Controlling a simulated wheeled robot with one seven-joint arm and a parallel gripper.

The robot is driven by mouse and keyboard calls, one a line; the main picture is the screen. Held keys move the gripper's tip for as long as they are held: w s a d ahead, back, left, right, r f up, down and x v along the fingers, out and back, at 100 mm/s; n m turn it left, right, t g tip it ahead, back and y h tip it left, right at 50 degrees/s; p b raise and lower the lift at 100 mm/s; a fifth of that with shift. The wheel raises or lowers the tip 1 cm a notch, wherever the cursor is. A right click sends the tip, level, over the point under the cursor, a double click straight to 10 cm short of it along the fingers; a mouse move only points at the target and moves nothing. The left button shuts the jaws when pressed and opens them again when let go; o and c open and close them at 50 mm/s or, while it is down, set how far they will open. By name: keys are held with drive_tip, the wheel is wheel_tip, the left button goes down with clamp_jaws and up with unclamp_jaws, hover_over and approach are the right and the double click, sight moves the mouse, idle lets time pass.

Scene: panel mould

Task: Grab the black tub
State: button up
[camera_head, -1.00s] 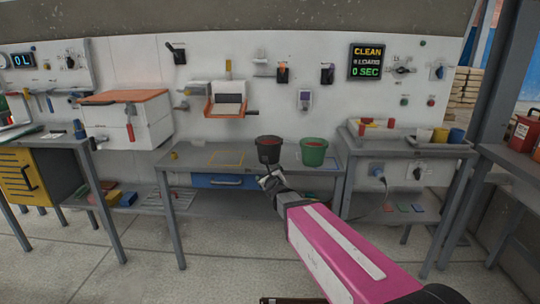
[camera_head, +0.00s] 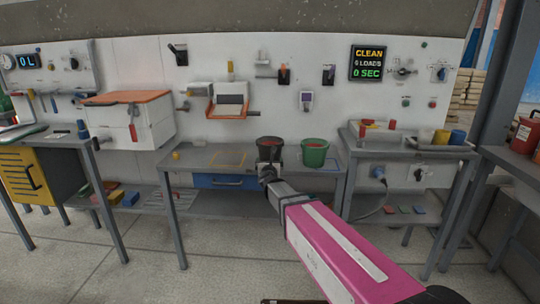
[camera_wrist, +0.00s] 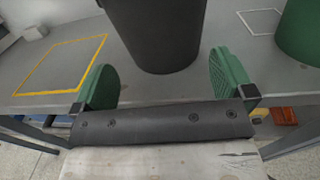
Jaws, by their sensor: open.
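The black tub (camera_head: 270,143) stands upright on the grey workbench (camera_head: 200,158), with something reddish inside it. In the wrist view the tub (camera_wrist: 158,35) fills the top middle, and its rim is out of the picture. My gripper (camera_wrist: 163,80) is open, its two green finger pads on either side of the tub's lower front. The tub lies just ahead of and partly between the pads, with gaps at both sides. In the head view my gripper (camera_head: 268,168) is in front of the tub and hides its lower part.
A yellow outlined square (camera_wrist: 62,65) on the bench to the left is empty. A blue drawer (camera_head: 222,181) is under the bench top. A white panel wall (camera_head: 340,125) rises behind.

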drive_tip(key=w, duration=0.4)
drive_tip(key=shift+w+f, duration=0.1)
drive_tip(key=shift+w, duration=0.15)
drive_tip(key=c, duration=0.6)
drive_tip(key=shift+c, duration=0.2)
